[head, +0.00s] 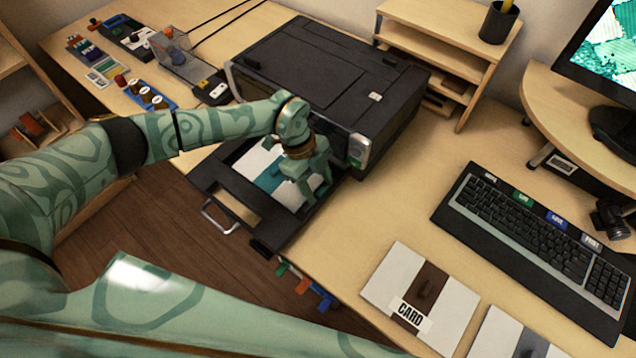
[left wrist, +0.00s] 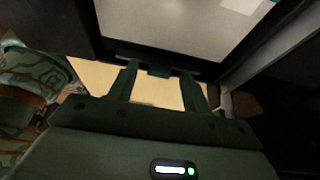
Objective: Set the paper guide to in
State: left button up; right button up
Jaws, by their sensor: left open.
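The black printer (head: 325,75) stands on the desk with its paper tray (head: 222,180) pulled out at the front. White paper (head: 255,160) and a teal strip (head: 268,181), which may be the paper guide, show inside the tray. My left gripper (head: 310,202) points down at the tray's right end, partly hiding it. In the left wrist view its two fingers (left wrist: 160,82) are apart, with a small dark teal tab (left wrist: 159,72) on the tray edge showing between the tips. I cannot tell whether they touch it. My right gripper is not in view.
A keyboard (head: 530,235) and a card labelled CARD (head: 385,275) lie to the right. A wooden shelf (head: 440,40) stands behind the printer. Small modules (head: 150,95) sit at the back left. The desk between printer and keyboard is clear.

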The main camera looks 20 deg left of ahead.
pick_arm(q)
grip_shut()
jog(key=shift+w+a+p, duration=0.2)
jog(key=shift+w+a, duration=0.1)
jog(key=shift+a, duration=0.45)
jog(key=shift+w+a+p, duration=0.2)
jog(key=shift+w+a, duration=0.05)
jog(key=shift+a, duration=0.45)
grip_release()
jog(key=p+v, duration=0.3)
jog(key=v, duration=1.3)
jog(key=shift+r+p, duration=0.15)
jog(key=shift+p, duration=0.15)
